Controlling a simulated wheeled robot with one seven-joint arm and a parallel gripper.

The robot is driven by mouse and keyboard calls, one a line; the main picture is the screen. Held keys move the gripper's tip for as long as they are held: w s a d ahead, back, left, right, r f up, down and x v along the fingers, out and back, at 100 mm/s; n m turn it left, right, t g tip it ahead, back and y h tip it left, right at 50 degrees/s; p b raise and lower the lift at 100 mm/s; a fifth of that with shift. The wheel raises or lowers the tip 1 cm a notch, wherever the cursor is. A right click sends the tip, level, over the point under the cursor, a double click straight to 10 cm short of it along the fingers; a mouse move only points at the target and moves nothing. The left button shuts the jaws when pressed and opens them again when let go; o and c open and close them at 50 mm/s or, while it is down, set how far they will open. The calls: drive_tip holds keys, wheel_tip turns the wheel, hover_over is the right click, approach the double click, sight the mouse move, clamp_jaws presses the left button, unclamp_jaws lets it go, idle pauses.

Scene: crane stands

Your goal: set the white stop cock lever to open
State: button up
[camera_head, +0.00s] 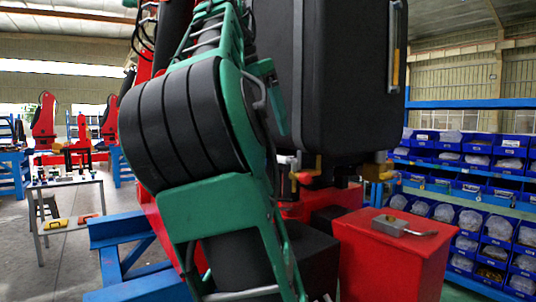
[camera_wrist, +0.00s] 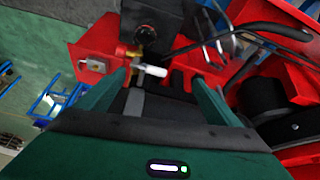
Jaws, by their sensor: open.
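The white stop cock lever (camera_wrist: 153,70) shows in the wrist view as a short pale bar pointing right from a brass fitting (camera_wrist: 132,54). My gripper (camera_wrist: 160,78) is open, with one green finger on each side of the picture. The lever lies between the fingertips in the picture, nearer the left one. I see no contact, and cannot tell how far off it is in depth. In the head view my green and black arm fills the middle and hides my gripper. I cannot clearly make out the lever there.
A red box (camera_head: 390,262) with a grey metal piece (camera_head: 391,225) on top stands at the right. A large black case (camera_head: 325,75) hangs above. Black hoses (camera_wrist: 265,30) cross the wrist view's upper right. Blue bin shelves (camera_head: 480,195) stand far right.

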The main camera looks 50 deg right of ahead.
sight(287, 160)
drive_tip(key=shift+m+y, duration=0.3)
drive_tip(key=shift+m, duration=0.6)
drive_tip(key=d+f, duration=0.1)
drive_tip(key=f, duration=0.1)
drive_tip(key=s+d+f, duration=0.1)
drive_tip(key=d+f, duration=0.1)
drive_tip(key=f, duration=0.1)
drive_tip(key=s+d+f, duration=0.1)
drive_tip(key=d+f, duration=0.1)
drive_tip(key=shift+s+f, duration=0.15)
drive_tip(key=shift+f, duration=0.1)
